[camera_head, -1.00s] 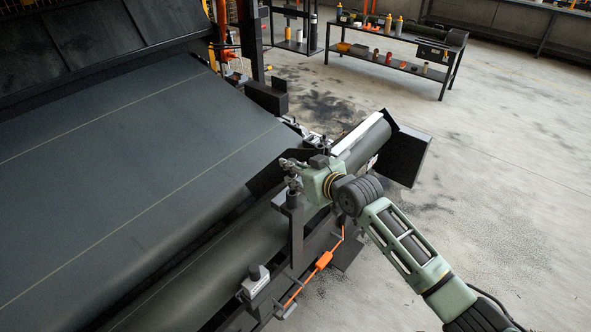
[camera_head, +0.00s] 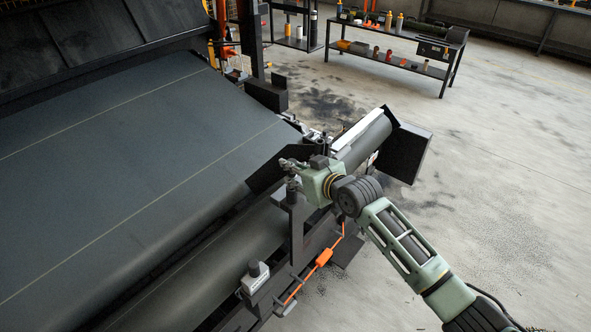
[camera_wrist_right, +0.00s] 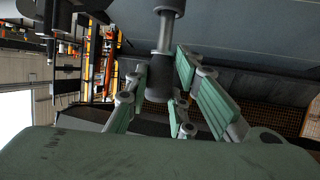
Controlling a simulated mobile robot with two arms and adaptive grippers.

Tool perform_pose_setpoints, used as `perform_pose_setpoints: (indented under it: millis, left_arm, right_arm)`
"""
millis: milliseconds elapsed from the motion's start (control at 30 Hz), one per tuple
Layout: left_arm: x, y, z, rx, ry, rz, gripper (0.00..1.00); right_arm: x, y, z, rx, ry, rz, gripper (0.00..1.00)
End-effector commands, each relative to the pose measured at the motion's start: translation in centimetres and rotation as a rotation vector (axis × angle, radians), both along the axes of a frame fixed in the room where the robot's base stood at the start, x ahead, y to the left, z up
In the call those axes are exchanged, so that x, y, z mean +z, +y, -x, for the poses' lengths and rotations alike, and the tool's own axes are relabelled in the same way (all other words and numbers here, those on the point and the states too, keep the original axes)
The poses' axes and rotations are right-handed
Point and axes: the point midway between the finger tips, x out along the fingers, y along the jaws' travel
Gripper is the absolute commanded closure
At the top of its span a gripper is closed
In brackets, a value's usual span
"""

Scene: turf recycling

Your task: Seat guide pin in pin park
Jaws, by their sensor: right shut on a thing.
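My right gripper (camera_head: 292,166) is above the top of a dark upright post bracket (camera_head: 297,222) at the near end of the roller. In the right wrist view its green fingers (camera_wrist_right: 160,88) are shut on the guide pin (camera_wrist_right: 165,32), a grey shaft with a wide collar and a dark lower sleeve. In the head view the pin (camera_head: 291,188) shows only as a small dark piece below the fingers, over the bracket. I cannot tell which part is the pin park, or whether the pin is touching or inside the bracket. My left gripper is not in view.
The wide dark belt (camera_head: 120,170) fills the left. A roller (camera_head: 362,145) with a black end plate (camera_head: 405,155) lies just behind my right wrist. Open floor (camera_head: 500,190) lies right.

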Motion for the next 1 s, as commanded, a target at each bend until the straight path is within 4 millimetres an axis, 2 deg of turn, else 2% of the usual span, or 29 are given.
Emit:
perform_pose_setpoints:
  millis: [1000]
  left_arm:
    - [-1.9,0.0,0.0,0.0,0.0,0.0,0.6]
  right_arm:
    - [-2.6,0.0,0.0,0.0,0.001,-0.001,1.0]
